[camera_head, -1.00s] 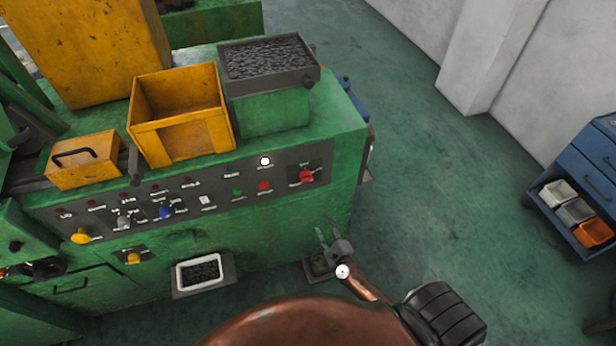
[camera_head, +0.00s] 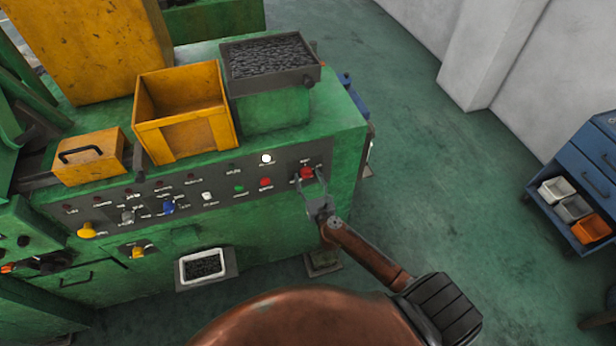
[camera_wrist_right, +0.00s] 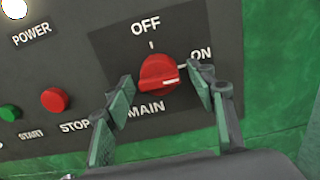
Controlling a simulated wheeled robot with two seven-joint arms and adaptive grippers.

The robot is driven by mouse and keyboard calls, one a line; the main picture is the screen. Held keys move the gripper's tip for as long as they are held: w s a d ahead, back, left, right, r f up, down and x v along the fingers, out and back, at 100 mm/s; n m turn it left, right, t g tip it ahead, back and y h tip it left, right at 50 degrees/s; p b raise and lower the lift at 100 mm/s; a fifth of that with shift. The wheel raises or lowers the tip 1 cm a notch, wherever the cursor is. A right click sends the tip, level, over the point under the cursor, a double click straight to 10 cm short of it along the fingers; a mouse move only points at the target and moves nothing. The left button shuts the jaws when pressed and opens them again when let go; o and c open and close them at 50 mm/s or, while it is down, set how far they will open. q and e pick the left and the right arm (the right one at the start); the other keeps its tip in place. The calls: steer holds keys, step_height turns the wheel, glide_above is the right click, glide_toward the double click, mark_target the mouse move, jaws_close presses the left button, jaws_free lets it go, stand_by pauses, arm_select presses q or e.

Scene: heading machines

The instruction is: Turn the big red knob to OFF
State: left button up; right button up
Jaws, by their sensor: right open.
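The big red knob (camera_head: 307,173) is at the right end of the green machine's control panel (camera_head: 220,187). In the right wrist view the red knob (camera_wrist_right: 158,73) sits on a dark plate marked OFF above, ON to the right and MAIN below. Its white pointer mark faces right, roughly toward ON. My right gripper (camera_head: 312,180) is open in front of the knob. In the wrist view its green-padded fingers (camera_wrist_right: 165,85) lie to the left and right of the knob, with gaps visible. My left gripper is not in view.
A red STOP button (camera_wrist_right: 55,99) and a green START button (camera_wrist_right: 10,112) lie left of the knob. A lit white POWER lamp (camera_head: 266,158) is above them. A yellow bin (camera_head: 185,138) and a tray of dark parts (camera_head: 270,62) stand on top.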

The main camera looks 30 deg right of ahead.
steer(key=shift+w, duration=0.2)
steer(key=shift+d, duration=0.1)
steer(key=c, duration=1.2)
